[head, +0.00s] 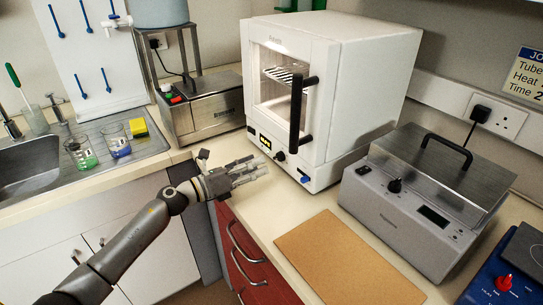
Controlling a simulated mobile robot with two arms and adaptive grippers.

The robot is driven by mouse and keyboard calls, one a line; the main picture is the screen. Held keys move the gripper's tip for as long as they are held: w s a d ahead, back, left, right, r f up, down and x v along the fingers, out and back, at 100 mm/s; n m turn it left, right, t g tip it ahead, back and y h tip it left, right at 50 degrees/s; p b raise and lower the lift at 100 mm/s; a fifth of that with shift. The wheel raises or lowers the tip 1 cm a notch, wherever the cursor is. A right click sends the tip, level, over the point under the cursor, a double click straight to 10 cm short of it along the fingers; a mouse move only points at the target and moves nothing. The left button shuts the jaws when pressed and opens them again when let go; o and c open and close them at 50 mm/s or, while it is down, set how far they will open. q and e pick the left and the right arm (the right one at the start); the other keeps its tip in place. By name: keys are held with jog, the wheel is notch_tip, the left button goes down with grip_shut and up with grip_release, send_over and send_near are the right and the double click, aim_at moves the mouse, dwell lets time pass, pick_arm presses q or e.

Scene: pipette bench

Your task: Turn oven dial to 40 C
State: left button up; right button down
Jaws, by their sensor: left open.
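The oven (355,75) is a white box with a glass door, a black vertical handle (299,115) and wire shelves inside. Its door looks closed. On its lower front panel are a small yellow-lit display (265,141), a small black dial (280,156) and a blue knob (305,179). The display digits and dial marks are too small to read. My left gripper (258,169) is open and empty, just left of and in front of the black dial; I cannot tell whether it touches the panel. My right gripper is not in view.
A grey water bath (413,208) with a steel lid stands right of the oven. A tan board (348,262) lies in front. A steel unit (207,112) stands behind left. Beakers (116,142) and a sponge (138,127) sit by the sink. Red drawers are below the counter.

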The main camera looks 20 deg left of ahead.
aim_at(275, 158)
pick_arm(q)
jog(key=x, duration=0.5)
jog(key=shift+p, duration=0.3)
jog(key=shift+w+d, duration=0.3)
jog(key=shift+w, duration=0.15)
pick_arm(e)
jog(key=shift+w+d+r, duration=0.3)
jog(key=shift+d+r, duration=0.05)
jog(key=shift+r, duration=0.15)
pick_arm(q)
jog(key=c, duration=1)
jog(key=shift+c, duration=0.2)
